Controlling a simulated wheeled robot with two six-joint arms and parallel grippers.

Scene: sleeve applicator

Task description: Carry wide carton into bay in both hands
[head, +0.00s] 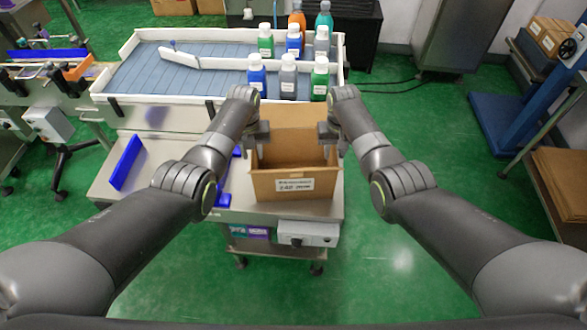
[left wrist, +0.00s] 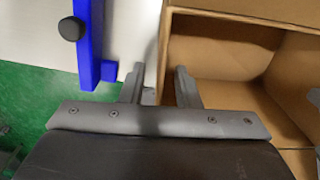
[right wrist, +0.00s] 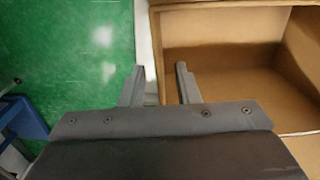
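The wide carton (head: 293,184) is an open-topped brown cardboard box with a white label on its front. It stands upright at the right end of the steel table (head: 168,152). My left gripper (head: 258,138) is open at its left wall; in the left wrist view, the fingers (left wrist: 160,70) straddle the wall, one outside and one inside. My right gripper (head: 332,136) is open likewise over the right wall; the right wrist view shows its fingers (right wrist: 160,69) on either side. Both show gaps to the wall. A bay is not clearly marked; blue rails (head: 125,162) stand on the table left of the carton.
Behind the table is a white-walled conveyor tray (head: 130,97) with several coloured bottles (head: 288,78) at its right end. A blue guide (left wrist: 88,40) stands close left of the carton. A control box (head: 307,233) hangs under the table's front edge.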

